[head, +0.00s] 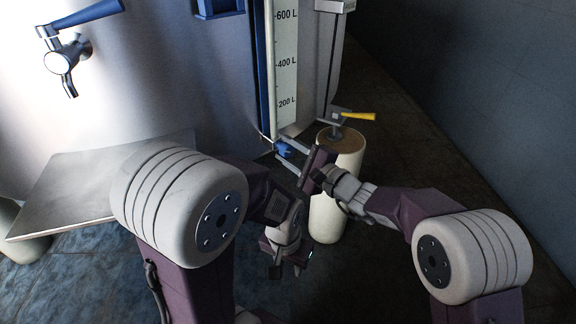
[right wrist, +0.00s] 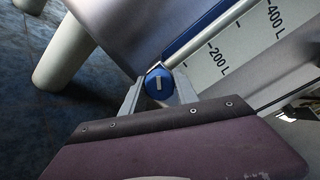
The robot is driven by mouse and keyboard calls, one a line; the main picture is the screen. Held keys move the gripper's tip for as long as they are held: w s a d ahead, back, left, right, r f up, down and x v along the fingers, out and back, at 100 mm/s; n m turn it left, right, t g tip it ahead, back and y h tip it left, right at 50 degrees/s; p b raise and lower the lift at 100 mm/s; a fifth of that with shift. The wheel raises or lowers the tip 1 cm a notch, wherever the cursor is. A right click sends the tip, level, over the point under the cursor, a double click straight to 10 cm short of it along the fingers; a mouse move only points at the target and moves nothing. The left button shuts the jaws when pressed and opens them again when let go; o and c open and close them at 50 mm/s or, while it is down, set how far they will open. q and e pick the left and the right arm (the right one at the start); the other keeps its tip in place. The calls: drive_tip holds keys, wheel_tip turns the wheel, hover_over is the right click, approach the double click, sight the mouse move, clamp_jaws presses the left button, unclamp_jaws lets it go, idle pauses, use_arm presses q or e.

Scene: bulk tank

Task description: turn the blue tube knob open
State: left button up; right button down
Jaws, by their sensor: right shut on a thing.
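The blue tube knob (head: 284,149) sits at the foot of the level tube on the tank, below the volume scale (head: 287,60). In the right wrist view the knob (right wrist: 158,87) is a round blue cap with a pale bar mark on its face. My right gripper (head: 282,163) reaches in from the right, and its two fingers stand on either side of the knob, shut on it. It also shows in the right wrist view (right wrist: 158,94). My left gripper (head: 287,268) hangs low in front, away from the knob; its finger gap is not clear.
A metal tap with a blue lever (head: 66,55) is on the tank wall (head: 150,90) at the upper left. A yellow-handled valve (head: 352,116) stands above a pale post (head: 328,215) close to my right gripper. A grey plate (head: 75,195) juts out at left.

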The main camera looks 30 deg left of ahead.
drive_tip(key=n+b, duration=0.2)
drive_tip(key=b, duration=0.1)
drive_tip(key=n+b, duration=0.2)
drive_tip(key=b, duration=0.2)
drive_tip(key=n+b, duration=0.2)
drive_tip(key=b, duration=0.2)
drive_tip(key=shift+f, duration=0.4)
drive_tip(key=shift+r+n+t+b, duration=0.3)
drive_tip(key=shift+n+b, duration=0.3)
drive_tip(key=shift+b, duration=0.6)
drive_tip(key=c, duration=0.9)
unclamp_jaws()
drive_tip(key=shift+c, duration=0.2)
drive_tip(key=p+v, duration=0.1)
drive_tip(key=v, duration=0.8)
